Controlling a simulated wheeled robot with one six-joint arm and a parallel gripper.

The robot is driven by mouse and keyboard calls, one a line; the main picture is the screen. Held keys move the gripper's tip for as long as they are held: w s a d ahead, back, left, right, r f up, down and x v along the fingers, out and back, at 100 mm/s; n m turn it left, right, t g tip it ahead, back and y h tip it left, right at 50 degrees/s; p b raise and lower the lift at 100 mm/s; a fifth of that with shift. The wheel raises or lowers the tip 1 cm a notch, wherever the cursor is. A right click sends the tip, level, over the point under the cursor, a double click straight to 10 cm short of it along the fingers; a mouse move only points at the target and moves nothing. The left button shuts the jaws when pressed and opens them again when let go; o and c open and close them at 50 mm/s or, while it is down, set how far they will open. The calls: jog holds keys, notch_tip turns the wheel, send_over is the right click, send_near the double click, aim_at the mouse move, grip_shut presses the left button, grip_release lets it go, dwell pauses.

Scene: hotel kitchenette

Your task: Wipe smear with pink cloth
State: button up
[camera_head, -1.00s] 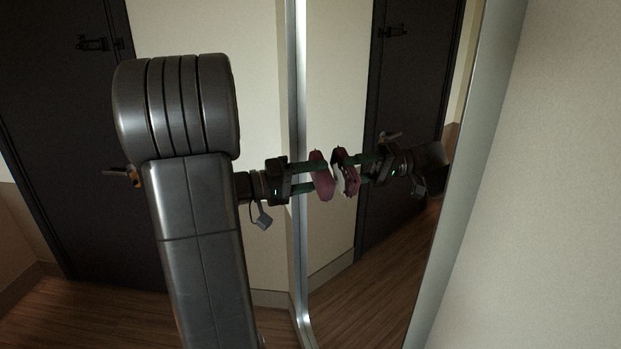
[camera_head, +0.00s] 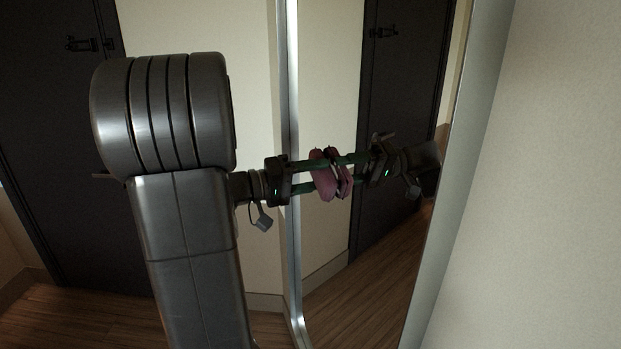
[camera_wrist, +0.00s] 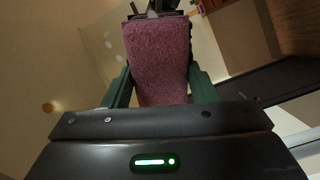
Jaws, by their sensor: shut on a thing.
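The pink cloth (camera_head: 322,176) is a thick folded pad held upright in front of a tall mirror (camera_head: 330,262). My gripper (camera_head: 310,176) reaches in from the left and is shut on the cloth. The cloth and its reflection meet in the head view, so it is at or very close to the glass; I cannot tell firm contact. In the wrist view the cloth (camera_wrist: 158,60) sits between the green fingers of my gripper (camera_wrist: 160,85). The smear is not visible in the head view; the cloth may cover it.
The mirror has a metal frame (camera_head: 290,230) on its left and a pale edge on its right, beside a plain wall (camera_head: 550,180). A dark door (camera_head: 60,140) stands at the left. The reflection shows my gripper, another dark door view and wood floor.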

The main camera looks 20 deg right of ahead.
aim_at(325, 189)
jog(key=shift+s+b, duration=0.45)
jog(key=shift+s, duration=0.5)
jog(key=shift+s+f+b, duration=0.15)
jog(key=shift+s+b, duration=1.1)
jog(key=shift+s, duration=0.6)
jog(key=shift+b, duration=0.45)
jog(key=w+b, duration=0.3)
jog(key=w, duration=0.4)
jog(key=shift+w, duration=0.3)
jog(key=shift+d, duration=0.1)
